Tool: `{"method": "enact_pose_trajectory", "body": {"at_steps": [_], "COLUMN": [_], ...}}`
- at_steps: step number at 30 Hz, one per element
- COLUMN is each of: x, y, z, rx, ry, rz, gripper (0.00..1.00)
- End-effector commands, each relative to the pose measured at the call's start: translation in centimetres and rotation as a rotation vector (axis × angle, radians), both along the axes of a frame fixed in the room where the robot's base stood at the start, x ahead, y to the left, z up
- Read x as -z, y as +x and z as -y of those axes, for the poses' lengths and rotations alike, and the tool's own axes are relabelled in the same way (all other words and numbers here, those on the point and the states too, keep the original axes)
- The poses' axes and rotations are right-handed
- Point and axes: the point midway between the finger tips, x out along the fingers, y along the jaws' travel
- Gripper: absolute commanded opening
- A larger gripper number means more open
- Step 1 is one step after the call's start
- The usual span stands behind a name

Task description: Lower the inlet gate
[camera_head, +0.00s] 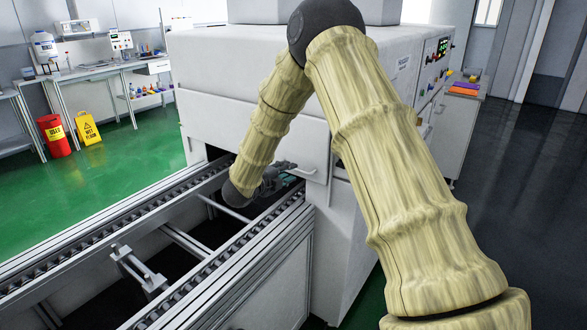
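The inlet gate (225,125) is a wide off-white panel on the front of the large machine. It is raised, with a dark opening below it where the conveyor enters. A small handle (307,172) shows near its lower right corner. My arm, in pale ribbed sleeves, reaches across the gate and hides part of it. My gripper (288,167) is low at the mouth of the opening, close to the gate's lower edge and left of the handle. The dark wrist partly hides it. I cannot tell whether it touches the gate or whether its fingers are open.
The conveyor (210,262), with two roller rails and crossbars, runs from the lower left into the machine (370,85). A control panel (432,75) is on the machine's right side. A red bin (54,135) and a yellow floor sign (88,130) stand far left. Dark floor at right is clear.

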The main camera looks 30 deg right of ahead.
Motion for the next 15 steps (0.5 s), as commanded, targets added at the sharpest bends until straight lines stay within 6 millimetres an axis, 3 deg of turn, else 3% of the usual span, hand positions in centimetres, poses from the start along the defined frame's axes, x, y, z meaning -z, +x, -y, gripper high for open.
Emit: {"method": "enact_pose_trajectory", "body": {"at_steps": [6, 15], "x": [0.6, 1.0], "y": [1.1, 1.7], "z": [2.8, 4.3], "rx": [0.001, -0.001], "ry": [0.0, -0.001], "rz": [-0.001, -0.002], "gripper": [0.3, 0.3]}}
